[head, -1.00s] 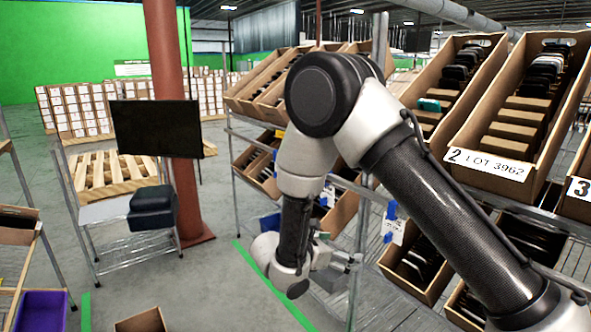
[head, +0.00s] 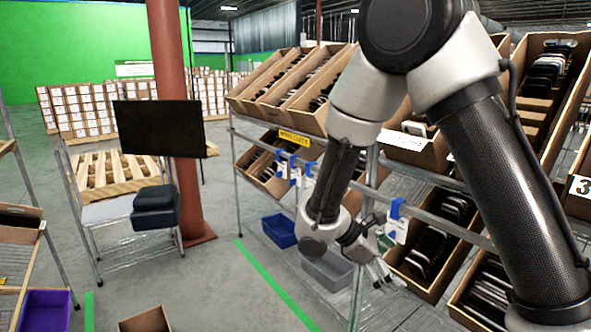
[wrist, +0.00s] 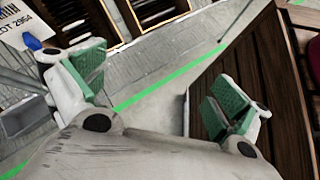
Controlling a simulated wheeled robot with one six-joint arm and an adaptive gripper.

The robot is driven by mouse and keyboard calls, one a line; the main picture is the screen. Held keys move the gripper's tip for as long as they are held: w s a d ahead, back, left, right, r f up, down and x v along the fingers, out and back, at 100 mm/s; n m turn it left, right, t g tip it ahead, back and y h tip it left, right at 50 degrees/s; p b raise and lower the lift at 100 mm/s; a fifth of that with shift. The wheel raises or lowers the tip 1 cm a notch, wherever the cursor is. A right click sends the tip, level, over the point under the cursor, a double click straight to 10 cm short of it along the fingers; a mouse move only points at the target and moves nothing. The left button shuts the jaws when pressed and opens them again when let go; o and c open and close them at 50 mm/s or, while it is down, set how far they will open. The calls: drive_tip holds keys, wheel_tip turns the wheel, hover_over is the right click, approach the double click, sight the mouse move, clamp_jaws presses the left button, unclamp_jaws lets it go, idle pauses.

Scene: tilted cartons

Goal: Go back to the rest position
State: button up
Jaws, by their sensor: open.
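My gripper (head: 378,268) hangs low in front of the shelf rack in the head view, at the end of my bent arm. In the wrist view its two green-padded fingers (wrist: 160,95) stand wide apart with nothing between them. The gripper is open and empty. Floor with a green line shows between the fingers. In the head view the fingertips are small and partly blend with the rack behind.
The rack holds tilted cartons (head: 300,92) of dark items on two levels. A blue bin (head: 279,231) and a grey bin (head: 327,270) sit low on it. A cart (head: 110,205) and a red column (head: 168,90) stand left. Open floor (head: 215,285) lies between.

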drive_tip(key=s+d+r+m+t+y, duration=0.2)
drive_tip(key=s+d+r+m+y, duration=0.3)
drive_tip(key=r, duration=0.5)
drive_tip(key=s+d+r+m+t+y, duration=0.2)
drive_tip(key=s+d+r+m+y, duration=0.2)
drive_tip(key=s+d+r+m, duration=0.5)
drive_tip(key=shift+s+r+m+y, duration=0.4)
drive_tip(key=shift+s+r+m, duration=0.4)
drive_tip(key=shift+s, duration=0.25)
